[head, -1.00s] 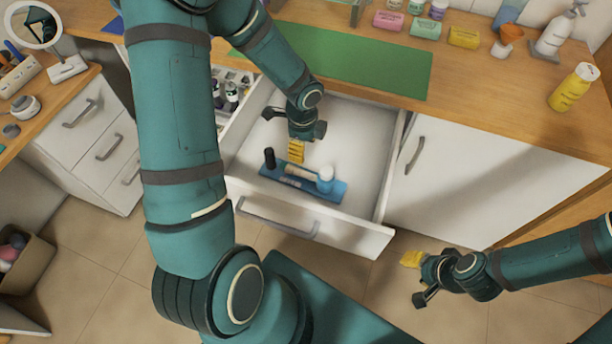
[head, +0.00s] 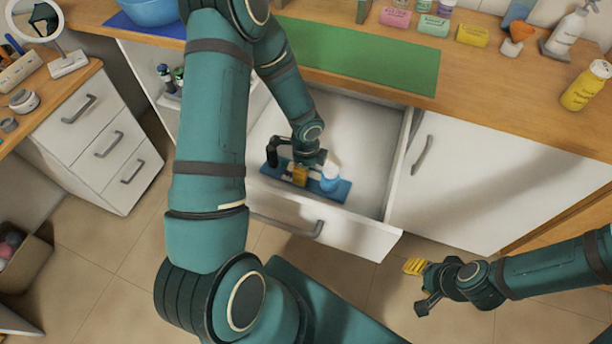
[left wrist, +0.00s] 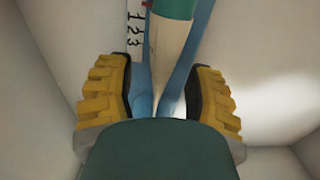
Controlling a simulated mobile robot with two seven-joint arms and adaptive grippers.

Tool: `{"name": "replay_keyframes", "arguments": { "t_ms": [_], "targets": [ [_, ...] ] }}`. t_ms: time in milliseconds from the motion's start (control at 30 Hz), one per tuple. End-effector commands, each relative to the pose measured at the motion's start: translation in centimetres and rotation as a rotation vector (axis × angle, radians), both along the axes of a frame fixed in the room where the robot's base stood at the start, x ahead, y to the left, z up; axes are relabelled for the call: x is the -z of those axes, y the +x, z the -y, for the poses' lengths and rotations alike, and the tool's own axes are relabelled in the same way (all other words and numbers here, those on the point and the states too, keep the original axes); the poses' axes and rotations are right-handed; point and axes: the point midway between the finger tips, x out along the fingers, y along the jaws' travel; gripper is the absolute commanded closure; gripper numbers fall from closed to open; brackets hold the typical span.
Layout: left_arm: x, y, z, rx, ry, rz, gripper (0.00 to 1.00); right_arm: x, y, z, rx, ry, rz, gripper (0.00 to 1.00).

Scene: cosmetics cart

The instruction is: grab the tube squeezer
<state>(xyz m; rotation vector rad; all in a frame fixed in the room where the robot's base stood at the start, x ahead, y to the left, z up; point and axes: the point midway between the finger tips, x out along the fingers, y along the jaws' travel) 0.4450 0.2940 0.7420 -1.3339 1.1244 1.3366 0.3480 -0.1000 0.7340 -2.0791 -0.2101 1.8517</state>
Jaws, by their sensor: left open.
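A blue, flat piece (head: 335,192) lies in the open drawer; it looks like the tube squeezer. In the left wrist view, the open yellow fingers (left wrist: 165,95) are on either side of a pale tube-like part with a teal end (left wrist: 173,10), over the blue piece (left wrist: 203,25). A white strip marked 123 (left wrist: 136,30) lies beside it. Contact cannot be told. My right gripper (head: 418,278) is low at the right, away from the drawer.
The drawer (head: 365,232) has walls close around the left gripper. A green mat (head: 360,58), several small boxes and a yellow bottle (head: 586,85) are on the counter. A white cabinet door (head: 480,175) is right of the drawer.

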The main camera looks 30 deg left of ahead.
Motion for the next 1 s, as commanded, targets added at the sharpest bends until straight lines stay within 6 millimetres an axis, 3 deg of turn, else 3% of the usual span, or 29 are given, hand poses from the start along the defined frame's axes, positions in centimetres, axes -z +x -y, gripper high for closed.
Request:
{"name": "replay_keyframes", "arguments": {
  "t_ms": [267, 433, 867, 1000],
  "targets": [
    [0.5, 0.1, 0.0, 0.0, 0.001, 0.003, 0.47, 0.2, 0.1, 0.0, 0.0, 0.0, 0.001, 0.53],
    [0.5, 0.1, 0.0, 0.0, 0.0, 0.002, 1.0, 0.2, 0.1, 0.0, 0.0, 0.0, 0.001, 0.53],
    [0.5, 0.0, 0.0, 0.0, 0.0, 0.002, 1.0, 0.2, 0.1, 0.0, 0.0, 0.0, 0.001, 0.53],
    [-0.4, 0.0, 0.0, -0.001, 0.0, 0.002, 1.0, -0.2, 0.0, 0.0, 0.0, 0.0, 0.0, 0.53]
  ]
}}
